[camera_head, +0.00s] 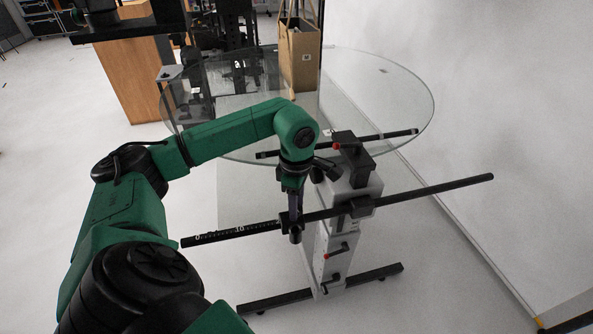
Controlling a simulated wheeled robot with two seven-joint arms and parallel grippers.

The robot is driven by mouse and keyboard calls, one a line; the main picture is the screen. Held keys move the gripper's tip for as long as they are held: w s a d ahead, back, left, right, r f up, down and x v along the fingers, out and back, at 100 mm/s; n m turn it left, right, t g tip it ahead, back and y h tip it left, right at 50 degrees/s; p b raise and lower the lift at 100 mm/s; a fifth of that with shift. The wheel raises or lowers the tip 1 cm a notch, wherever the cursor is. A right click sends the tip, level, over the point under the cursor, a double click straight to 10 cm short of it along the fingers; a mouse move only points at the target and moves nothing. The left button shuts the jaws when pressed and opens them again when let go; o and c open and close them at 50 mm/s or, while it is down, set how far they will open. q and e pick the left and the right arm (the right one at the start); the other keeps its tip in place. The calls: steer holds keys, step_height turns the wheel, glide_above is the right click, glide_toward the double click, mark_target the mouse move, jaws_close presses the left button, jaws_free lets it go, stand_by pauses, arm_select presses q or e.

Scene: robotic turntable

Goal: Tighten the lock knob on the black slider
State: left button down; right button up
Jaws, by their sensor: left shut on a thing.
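The black slider (286,220) sits on the long black rail (420,196) with a white scale at its left end. A short round black part (295,235) shows at the slider's front lower side. My left gripper (293,207) points down from the green arm onto the slider. It is shut at the slider's top, where the lock knob seems to be; the fingers and small size hide the knob itself. My right gripper is not in view.
The rail crosses a grey column (331,245) on a black base (375,275). A round glass top (405,100) lies behind, bearing a brown paper bag (299,58). Open floor lies left.

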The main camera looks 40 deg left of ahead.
arm_select(q)
steer(key=shift+m+b, duration=0.45)
steer(key=shift+m, duration=0.75)
steer(key=shift+r, duration=0.1)
steer(key=shift+c, duration=2.3)
jaws_free()
step_height(320, 180, up, 14)
steer(key=p, duration=0.3)
steer(key=shift+r+p, duration=0.25)
steer(key=shift+p, duration=0.05)
